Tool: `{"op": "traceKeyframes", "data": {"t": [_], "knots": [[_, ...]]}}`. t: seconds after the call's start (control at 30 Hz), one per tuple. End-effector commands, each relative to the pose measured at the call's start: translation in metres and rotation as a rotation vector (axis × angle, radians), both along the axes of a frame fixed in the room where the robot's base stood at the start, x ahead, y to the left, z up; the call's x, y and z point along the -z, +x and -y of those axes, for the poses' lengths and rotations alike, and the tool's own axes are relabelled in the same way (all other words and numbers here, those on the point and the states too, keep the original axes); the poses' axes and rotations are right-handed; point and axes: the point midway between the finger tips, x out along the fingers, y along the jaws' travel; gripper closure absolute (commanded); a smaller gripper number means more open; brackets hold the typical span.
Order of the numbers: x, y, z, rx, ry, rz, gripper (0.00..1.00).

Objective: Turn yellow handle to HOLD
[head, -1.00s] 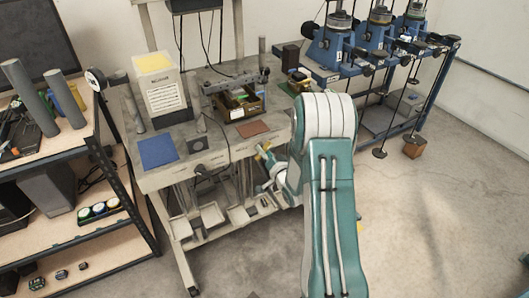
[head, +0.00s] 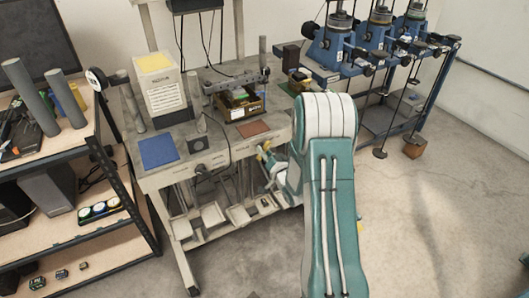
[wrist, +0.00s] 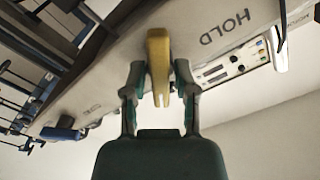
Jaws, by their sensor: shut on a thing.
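The yellow handle (wrist: 158,52) stands upright in the wrist view, between the two green fingers of my gripper (wrist: 160,85). The gripper is shut on the handle. The word HOLD (wrist: 226,27) appears upside down on the grey bench front (wrist: 190,40), right of the handle and apart from it. In the head view the yellow handle (head: 263,148) shows small at the front edge of the bench, just left of my arm. My gripper (head: 266,158) is beside it there, partly hidden by my arm, so the grip is hard to make out in that view.
The bench (head: 215,150) carries a blue mat (head: 158,151), a brown mat (head: 253,129), and a white box with a yellow top (head: 160,90). A shelf rack (head: 112,170) stands left. Blue machines (head: 330,50) stand at the back right. The floor at right is open.

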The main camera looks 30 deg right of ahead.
Motion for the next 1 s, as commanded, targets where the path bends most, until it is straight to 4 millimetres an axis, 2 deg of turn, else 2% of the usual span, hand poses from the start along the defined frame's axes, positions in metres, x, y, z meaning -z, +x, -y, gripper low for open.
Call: {"op": "traceKeyframes", "data": {"t": [1.0], "knots": [[0.0023,-0.0008,-0.0014,-0.002,-0.951,0.025,1.0]]}}
